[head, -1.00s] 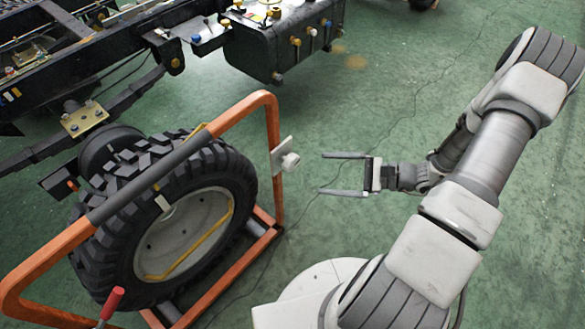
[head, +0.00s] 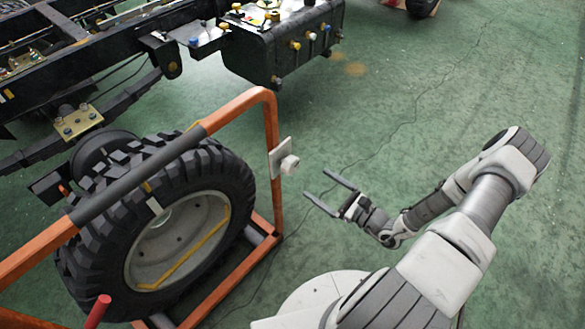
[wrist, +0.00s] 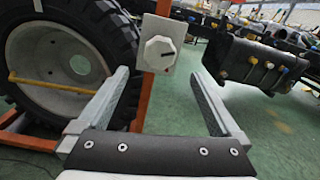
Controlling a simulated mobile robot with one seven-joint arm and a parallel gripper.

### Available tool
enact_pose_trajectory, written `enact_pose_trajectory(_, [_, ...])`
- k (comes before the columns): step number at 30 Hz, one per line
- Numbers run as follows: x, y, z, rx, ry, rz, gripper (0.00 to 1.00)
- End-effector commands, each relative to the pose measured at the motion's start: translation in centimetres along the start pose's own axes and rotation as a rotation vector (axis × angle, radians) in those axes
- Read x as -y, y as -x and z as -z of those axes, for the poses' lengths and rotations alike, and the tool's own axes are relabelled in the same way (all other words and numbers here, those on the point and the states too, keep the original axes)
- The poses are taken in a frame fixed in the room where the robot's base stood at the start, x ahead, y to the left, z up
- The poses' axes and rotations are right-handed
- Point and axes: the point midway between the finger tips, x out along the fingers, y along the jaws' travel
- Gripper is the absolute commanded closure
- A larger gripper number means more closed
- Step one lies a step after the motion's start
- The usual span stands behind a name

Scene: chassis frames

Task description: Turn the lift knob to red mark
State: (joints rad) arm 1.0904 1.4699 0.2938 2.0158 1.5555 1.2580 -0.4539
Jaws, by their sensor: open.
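The lift knob (head: 290,164) is a round white knob on a pale plate (head: 275,156) fixed to the upright of an orange frame. In the wrist view the knob (wrist: 159,53) faces me, with a dark pointer line slanting down to the right. I cannot make out a red mark on the plate. My gripper (head: 316,184) is open and empty, to the right of the knob and apart from it. In the wrist view the knob shows above and between the two fingers of my gripper (wrist: 160,74).
The orange frame (head: 273,130) stands around a large black tyre (head: 85,235) at left. A red handle (head: 97,311) is at the lower left. A truck chassis with a black tank (head: 280,50) is behind. The green floor (head: 440,90) at right is clear.

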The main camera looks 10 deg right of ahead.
Motion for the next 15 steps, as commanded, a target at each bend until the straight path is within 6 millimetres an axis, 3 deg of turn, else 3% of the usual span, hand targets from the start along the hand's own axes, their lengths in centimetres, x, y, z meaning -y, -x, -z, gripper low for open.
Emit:
enact_pose_trajectory(9, [-0.1, -7.0, 0.2, 0.001, 0.001, -0.004, 0.00])
enact_pose_trajectory(15, [0.0, -9.9, 0.1, 0.001, 0.002, -0.002, 0.00])
